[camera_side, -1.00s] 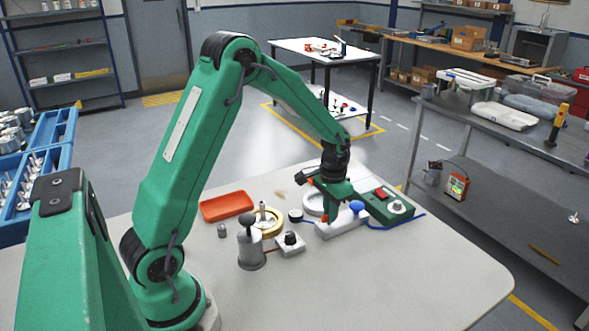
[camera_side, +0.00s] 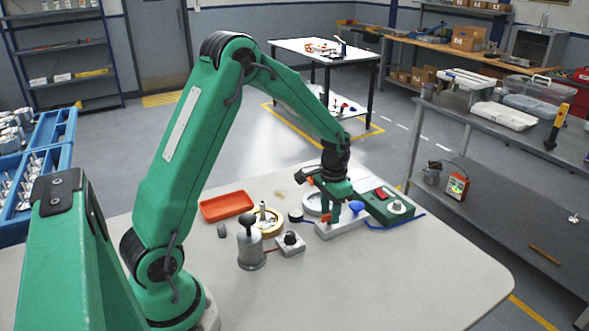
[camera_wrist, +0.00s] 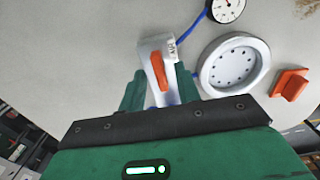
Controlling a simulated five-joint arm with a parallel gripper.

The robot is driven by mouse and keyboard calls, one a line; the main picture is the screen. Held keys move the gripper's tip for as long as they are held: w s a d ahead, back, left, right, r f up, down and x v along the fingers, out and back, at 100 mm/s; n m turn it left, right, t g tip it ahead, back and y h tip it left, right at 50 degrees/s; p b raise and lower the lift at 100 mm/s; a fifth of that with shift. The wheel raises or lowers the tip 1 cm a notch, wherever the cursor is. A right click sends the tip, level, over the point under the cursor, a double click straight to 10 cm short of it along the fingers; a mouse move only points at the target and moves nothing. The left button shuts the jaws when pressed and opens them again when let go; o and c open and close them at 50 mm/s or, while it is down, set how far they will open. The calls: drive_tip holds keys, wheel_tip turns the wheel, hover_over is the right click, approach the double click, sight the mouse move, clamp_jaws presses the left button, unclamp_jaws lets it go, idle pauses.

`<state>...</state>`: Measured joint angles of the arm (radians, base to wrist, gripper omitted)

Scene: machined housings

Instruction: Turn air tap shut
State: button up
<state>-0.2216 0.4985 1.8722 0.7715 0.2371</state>
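The air tap is a pale block (camera_wrist: 150,46) marked "AIR" with an orange lever (camera_wrist: 157,72) on top. In the wrist view the lever lies roughly along the block, slightly tilted. My gripper (camera_wrist: 160,80) has its green fingers apart, one on each side of the lever, with visible gaps; I cannot tell any contact. In the side view my gripper (camera_side: 340,215) is low over the pale block (camera_side: 338,229), and its fingers hide most of the lever. A blue hose (camera_wrist: 190,35) runs past the block.
A round metal plate with holes (camera_wrist: 234,66), a dial gauge (camera_wrist: 228,8) and an orange piece (camera_wrist: 291,84) lie to the right in the wrist view. An orange tray (camera_side: 227,206), grey cylinder (camera_side: 250,246) and green switch box (camera_side: 385,207) stand nearby. The front table area is clear.

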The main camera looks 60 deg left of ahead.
sight(330, 215)
drive_tip(key=shift+r, duration=3.85)
drive_tip(key=shift+s+d+r, duration=0.15)
drive_tip(key=shift+r, duration=0.25)
drive_tip(key=s+d+r+t, duration=0.2)
drive_tip(key=s+d+r, duration=0.1)
drive_tip(key=s, duration=0.4)
drive_tip(key=s+d+r+t, duration=0.1)
drive_tip(key=s+d+r, duration=0.2)
drive_tip(key=s, duration=0.4)
drive_tip(key=s+d+r+t, duration=0.2)
drive_tip(key=s+d+r, duration=0.1)
drive_tip(key=s+r, duration=0.2)
drive_tip(key=shift+s+d+r+t, duration=0.2)
drive_tip(key=shift+s+d+t, duration=0.1)
drive_tip(key=shift+s, duration=0.6)
